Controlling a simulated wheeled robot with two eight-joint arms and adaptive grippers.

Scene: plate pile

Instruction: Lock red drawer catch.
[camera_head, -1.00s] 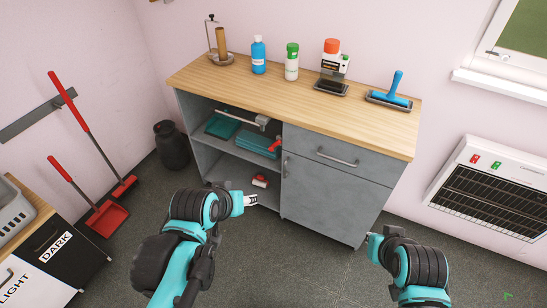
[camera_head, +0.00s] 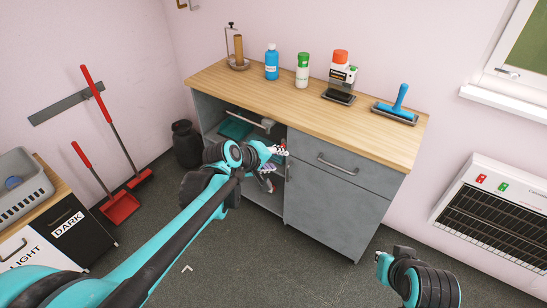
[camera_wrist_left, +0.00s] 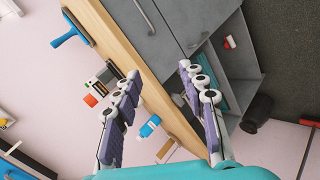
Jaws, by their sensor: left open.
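The grey cabinet has a drawer (camera_head: 345,160) with a bar handle, which also shows at the top of the left wrist view (camera_wrist_left: 145,20). The drawer looks shut. My left gripper (camera_head: 275,166) is at the cabinet's open shelves, by the drawer's left edge. In the left wrist view its two purple-padded fingers (camera_wrist_left: 160,72) stand apart with nothing held between them.
The wooden countertop (camera_head: 240,85) holds a blue bottle (camera_head: 271,63), a green-capped bottle (camera_head: 302,72), a red-topped container and a blue-handled tool (camera_head: 398,104). A heater (camera_head: 497,210) hangs at right. Laundry bins stand at left. The floor before the cabinet is clear.

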